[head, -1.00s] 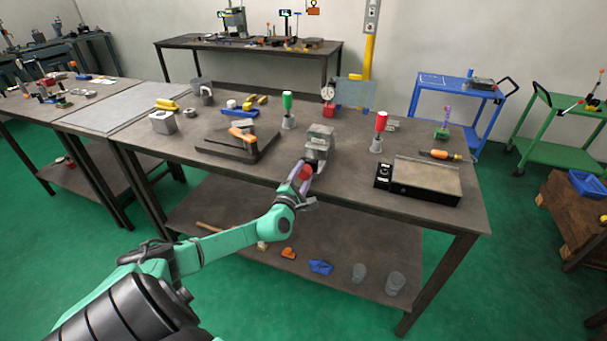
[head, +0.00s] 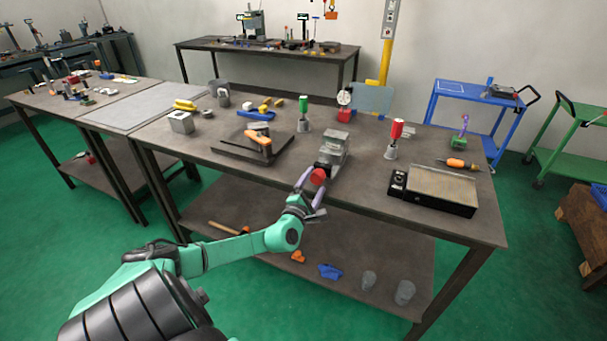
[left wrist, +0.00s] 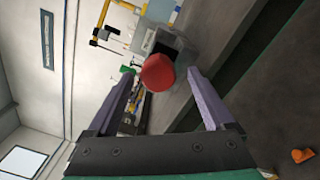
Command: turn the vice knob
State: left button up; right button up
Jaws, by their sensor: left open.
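The grey vice (head: 333,150) stands at the front edge of the brown workbench. Its round red knob (head: 318,176) faces the front of the bench. My left gripper (head: 311,180) is open at the knob, with its purple fingers near it. In the left wrist view the red knob (left wrist: 158,72) shows between the two spread fingertips (left wrist: 161,76), with gaps visible on both sides. The grey vice body (left wrist: 160,40) is behind the knob. I cannot tell whether a finger touches the knob. My right gripper is not in view.
The lower shelf (head: 215,210) holds several small items. Open floor lies in front.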

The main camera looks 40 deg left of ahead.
pick_arm(q)
jog(key=p+v, duration=0.1)
jog(key=v, duration=1.1)
jog(key=shift+s, duration=0.2)
jog(key=shift+d, duration=0.1)
jog(key=w+a+n+b, duration=0.1)
jog(key=w+n+b, duration=0.2)
jog(key=w+n, duration=0.1)
jog(key=w+a+n+b, duration=0.2)
jog(key=w+n+b, duration=0.1)
jog(key=w+n, duration=0.2)
jog(key=w+a+n+h+b, duration=0.1)
jog(key=w+a+n+b, duration=0.1)
jog(key=w+n, duration=0.2)
jog(key=shift+w+a+r+n+b, duration=0.2)
jog(key=shift+w+n+b, duration=0.2)
jog(key=shift+w, duration=0.15)
